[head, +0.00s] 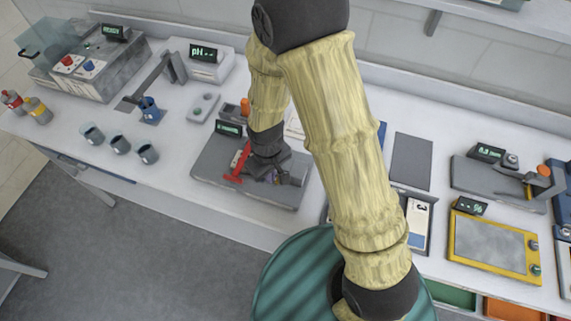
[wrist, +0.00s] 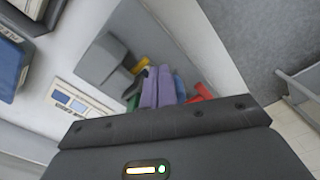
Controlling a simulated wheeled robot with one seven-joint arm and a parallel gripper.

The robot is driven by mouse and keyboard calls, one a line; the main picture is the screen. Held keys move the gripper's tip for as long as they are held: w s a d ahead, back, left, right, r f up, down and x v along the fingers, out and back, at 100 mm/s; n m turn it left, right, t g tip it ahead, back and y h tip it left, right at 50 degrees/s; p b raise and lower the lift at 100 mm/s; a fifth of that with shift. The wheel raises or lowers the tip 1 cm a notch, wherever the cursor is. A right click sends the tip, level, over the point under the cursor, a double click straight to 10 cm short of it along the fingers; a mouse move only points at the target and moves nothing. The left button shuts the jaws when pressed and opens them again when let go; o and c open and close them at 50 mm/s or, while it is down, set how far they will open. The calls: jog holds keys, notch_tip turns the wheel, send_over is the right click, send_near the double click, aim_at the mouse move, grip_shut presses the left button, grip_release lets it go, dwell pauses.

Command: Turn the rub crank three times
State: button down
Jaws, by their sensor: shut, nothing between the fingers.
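A grey machine with a flat base (head: 219,172) and a small lit display (head: 228,128) stands on the bench. A red bar-like part (head: 238,163), seemingly the rub crank, lies on it and also shows in the wrist view (wrist: 201,92). My gripper (head: 268,172) points down over the machine, just right of the red part. Its fingers look shut and empty. In the wrist view, purple and blue strips show at my gripper (wrist: 164,80), with yellow and green bits beside them. My arm and wrist hide much of the machine, and I cannot tell whether the gripper touches the red part.
Several small dark cups (head: 119,145) stand left on the bench. A pH meter (head: 205,62) and a grey pad with round wells (head: 203,107) are behind the machine. A yellow-framed panel (head: 494,243) is at the right. The bench's front edge runs close to the machine.

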jog(key=shift+w+a, duration=0.15)
jog(key=shift+a, duration=0.45)
jog(key=shift+w+a, duration=0.15)
jog(key=shift+a, duration=0.4)
jog(key=shift+w+a+p, duration=0.3)
jog(key=shift+w+a, duration=0.4)
jog(key=shift+a, duration=0.3)
jog(key=shift+w+a, duration=0.35)
jog(key=shift+w, duration=0.2)
jog(key=shift+w+a, duration=0.3)
jog(key=shift+w, duration=0.2)
